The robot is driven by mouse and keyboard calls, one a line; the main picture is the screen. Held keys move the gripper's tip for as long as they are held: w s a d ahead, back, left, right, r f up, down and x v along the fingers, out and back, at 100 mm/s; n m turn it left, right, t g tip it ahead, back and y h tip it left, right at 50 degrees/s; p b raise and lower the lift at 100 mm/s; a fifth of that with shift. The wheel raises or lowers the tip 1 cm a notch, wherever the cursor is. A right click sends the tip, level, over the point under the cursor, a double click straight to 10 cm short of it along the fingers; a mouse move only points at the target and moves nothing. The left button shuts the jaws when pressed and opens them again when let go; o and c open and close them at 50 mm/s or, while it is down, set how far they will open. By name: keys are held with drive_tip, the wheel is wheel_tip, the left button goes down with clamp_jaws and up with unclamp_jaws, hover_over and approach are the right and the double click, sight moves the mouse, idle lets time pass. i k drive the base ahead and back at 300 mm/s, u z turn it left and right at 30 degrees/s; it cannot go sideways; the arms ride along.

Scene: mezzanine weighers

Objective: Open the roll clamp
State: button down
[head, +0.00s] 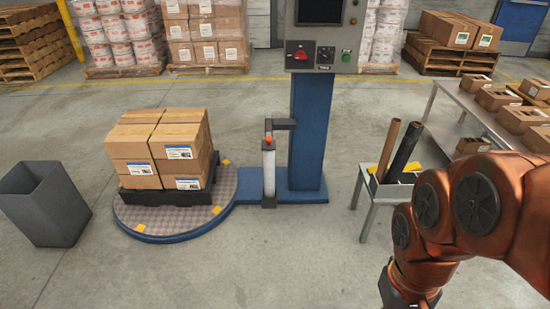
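A pallet wrapper stands in the middle of the head view, with a blue mast (308,140) and a round turntable (150,227) to its left. A white film roll (268,172) stands upright beside the mast on its left. A dark bracket (284,123) reaches from the mast over the top of the roll. A small orange-red part (268,141) sits at the roll's top, under the bracket; it may belong to the roll clamp, but is too small to tell whether open or shut. My orange arm comes in from the right, apart from the wrapper; my gripper is below the frame.
Stacked cartons (160,145) stand on a black pallet on the turntable. A grey bin (45,203) is at left. A small table (368,192) with dark and brown tubes stands right of the mast. A metal bench (450,92) holds boxes. Floor in front is clear.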

sight(268, 143)
drive_tip(key=z, duration=0.95)
drive_tip(key=i, duration=0.85)
drive_tip(key=u, duration=2.85)
